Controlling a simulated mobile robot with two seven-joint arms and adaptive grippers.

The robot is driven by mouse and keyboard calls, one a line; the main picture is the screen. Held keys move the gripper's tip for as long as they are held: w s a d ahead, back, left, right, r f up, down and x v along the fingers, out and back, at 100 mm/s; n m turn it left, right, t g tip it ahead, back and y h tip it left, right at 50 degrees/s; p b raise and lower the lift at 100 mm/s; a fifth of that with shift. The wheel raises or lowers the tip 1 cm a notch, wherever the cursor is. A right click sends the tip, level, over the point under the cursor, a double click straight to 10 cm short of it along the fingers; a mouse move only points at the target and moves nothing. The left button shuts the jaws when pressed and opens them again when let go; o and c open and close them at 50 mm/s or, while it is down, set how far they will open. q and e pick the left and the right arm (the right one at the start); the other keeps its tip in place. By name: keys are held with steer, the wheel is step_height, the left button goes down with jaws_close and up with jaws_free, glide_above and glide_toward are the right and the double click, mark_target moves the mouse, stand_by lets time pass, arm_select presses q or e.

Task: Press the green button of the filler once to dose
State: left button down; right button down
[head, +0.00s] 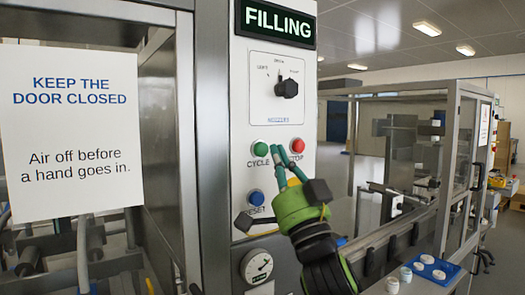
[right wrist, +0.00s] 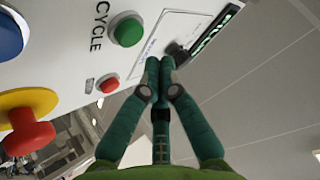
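The filler's green button (head: 260,149), labelled CYCLE, sits on the white control panel (head: 240,100). It also shows in the right wrist view (right wrist: 128,31), uncovered, to the left of the fingertips. My right gripper (head: 279,149) is in front of the panel, just right of the green button, between it and the red STOP button (head: 297,145). My left gripper is not in view.
A blue RESET button (head: 256,198) is below the green one. A red-on-yellow emergency button (right wrist: 28,120) shows in the right wrist view. A black selector knob (head: 287,88) is above and a gauge (head: 257,266) below. A door sign (head: 75,125) hangs at left.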

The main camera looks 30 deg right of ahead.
steer(key=shift+s+d, duration=0.15)
steer(key=shift+s, duration=1.6)
